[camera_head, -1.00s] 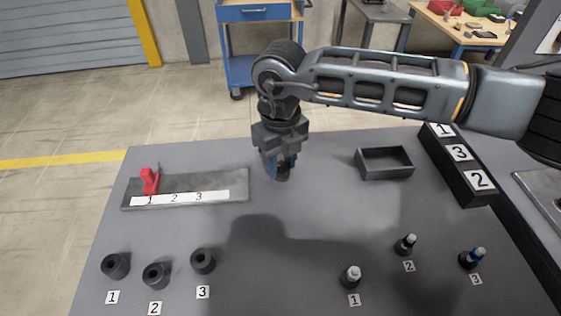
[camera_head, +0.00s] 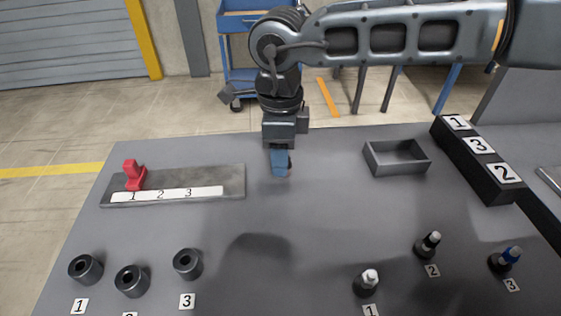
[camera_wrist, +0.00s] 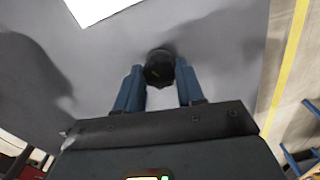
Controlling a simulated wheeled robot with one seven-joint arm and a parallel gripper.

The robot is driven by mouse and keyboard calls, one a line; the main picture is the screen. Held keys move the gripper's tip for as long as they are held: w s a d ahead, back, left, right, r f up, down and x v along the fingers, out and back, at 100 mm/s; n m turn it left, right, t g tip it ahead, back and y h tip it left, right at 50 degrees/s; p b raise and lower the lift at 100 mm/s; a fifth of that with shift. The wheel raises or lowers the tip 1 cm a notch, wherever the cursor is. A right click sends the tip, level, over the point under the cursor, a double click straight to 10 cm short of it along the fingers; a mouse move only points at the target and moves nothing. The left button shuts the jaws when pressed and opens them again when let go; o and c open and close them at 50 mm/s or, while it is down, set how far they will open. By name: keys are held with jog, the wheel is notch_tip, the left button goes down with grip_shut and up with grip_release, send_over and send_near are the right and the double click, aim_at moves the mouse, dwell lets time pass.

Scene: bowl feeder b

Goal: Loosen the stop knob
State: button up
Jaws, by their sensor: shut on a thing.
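A dark round knob (camera_wrist: 159,70) shows between the blue fingertips of my gripper (camera_wrist: 159,84) in the wrist view. My gripper (camera_head: 281,164) is shut on the knob, pointing down over the far middle of the table in the head view. There the fingers hide most of the knob. A red block (camera_head: 134,176) stands upright on a grey plate (camera_head: 232,178) at the left, near the number 1 on a white strip marked 1, 2, 3. The plate lies left of my gripper, apart from it.
Several dark hollow cylinders (camera_head: 132,281) stand front left. Pegs with white, grey and blue tops (camera_head: 368,282) stand front right. An open grey tray (camera_head: 397,169) and a black numbered block (camera_head: 478,160) are at the right. The table's middle is clear.

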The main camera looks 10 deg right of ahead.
jog(key=n+b, duration=0.2)
jog(key=n, duration=0.1)
jog(key=shift+f+n, duration=0.15)
jog(key=shift+n, duration=0.15)
jog(key=shift+n+b, duration=0.85)
jog(key=shift+n, duration=0.65)
jog(key=o, duration=1)
jog(key=shift+o, duration=0.2)
jog(key=shift+r, duration=0.2)
notch_tip(320, 180, up, 8)
jog(key=shift+f, duration=0.15)
